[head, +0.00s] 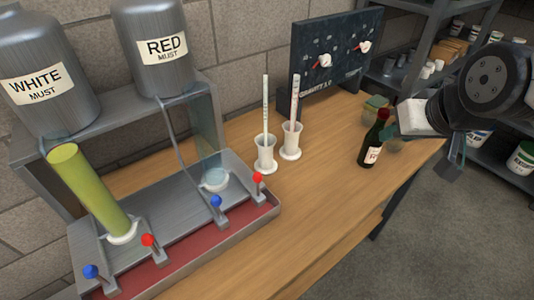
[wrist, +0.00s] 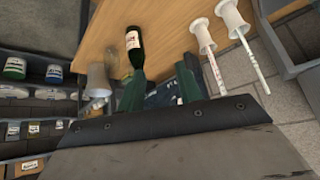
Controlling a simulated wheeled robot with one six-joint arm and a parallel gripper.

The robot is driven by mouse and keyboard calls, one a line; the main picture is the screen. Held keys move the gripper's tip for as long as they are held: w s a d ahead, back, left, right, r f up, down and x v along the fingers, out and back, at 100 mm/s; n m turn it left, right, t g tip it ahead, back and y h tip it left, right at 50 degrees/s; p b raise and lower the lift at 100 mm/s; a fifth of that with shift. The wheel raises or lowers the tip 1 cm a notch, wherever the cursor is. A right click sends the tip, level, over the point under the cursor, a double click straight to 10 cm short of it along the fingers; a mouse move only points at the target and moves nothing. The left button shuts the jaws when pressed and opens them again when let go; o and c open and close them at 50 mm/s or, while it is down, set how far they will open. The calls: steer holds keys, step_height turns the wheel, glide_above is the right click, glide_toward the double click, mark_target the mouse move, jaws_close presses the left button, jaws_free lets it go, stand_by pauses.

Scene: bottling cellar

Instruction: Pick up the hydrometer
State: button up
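Two thin hydrometer-like stems stand upright in white holders on the wooden bench in the head view. One is a pale stem (head: 265,100) in the left holder (head: 265,155). The other has red marks (head: 295,98) and stands in the right holder (head: 290,142). Both stems also show in the wrist view, one with red marks (wrist: 217,72) and one paler (wrist: 249,58). I cannot tell which one the task means. My gripper (wrist: 161,82) is open and empty, with its green fingers apart. It is well to the right of the holders in the head view.
A dark board (head: 335,55) is behind the holders. A metal filling stand with levers (head: 258,178) and a green-filled cylinder (head: 90,190) is at left. Bench between is clear.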

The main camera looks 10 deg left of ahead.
steer(key=w+a+n+t+y, duration=0.2)
steer(key=w+a+t+y, duration=0.15)
steer(key=w+a, duration=0.65)
steer(key=n+t+y, duration=0.1)
steer(key=t+y, duration=0.2)
steer(key=t, duration=0.2)
glide_toward(266, 87)
steer(key=x, duration=1.2)
steer(key=shift+w, duration=0.2)
jaws_close()
